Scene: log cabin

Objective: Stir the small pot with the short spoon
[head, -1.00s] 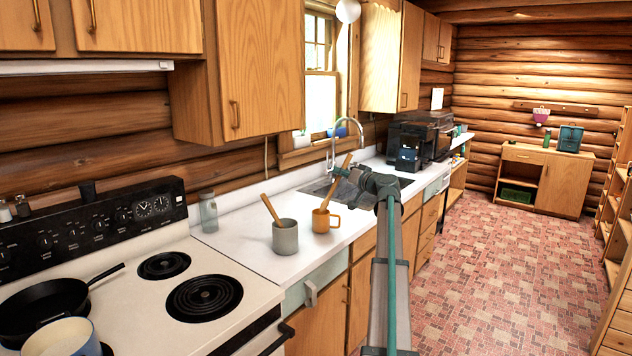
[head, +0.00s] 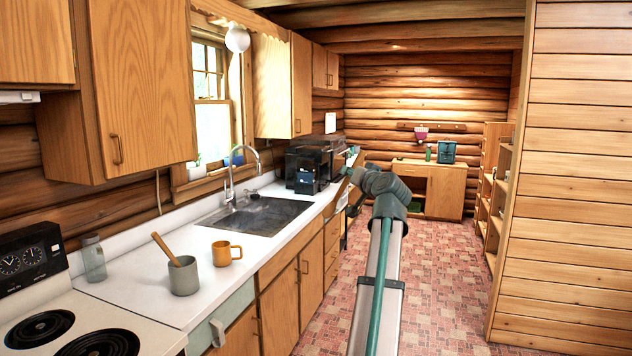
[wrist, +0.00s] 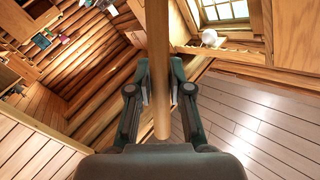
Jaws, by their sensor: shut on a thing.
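My gripper (wrist: 162,82) is shut on a wooden spoon (wrist: 159,35), whose round shaft runs between the fingers in the wrist view. In the head view my gripper (head: 349,168) is beyond the orange mug, to the right of the sink, and the spoon is hard to make out there. Another wooden spoon (head: 166,249) leans in the grey cup (head: 183,277) on the counter. I cannot tell from these views which spoon is the shorter. The small pot is not in view now.
The empty-looking orange mug (head: 226,253) stands beside the grey cup. The stove (head: 60,318) is at lower left, the sink (head: 258,214) farther along the counter (head: 140,285). Upper cabinets (head: 135,90) overhang the counter. The tiled floor (head: 435,270) is clear on the right.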

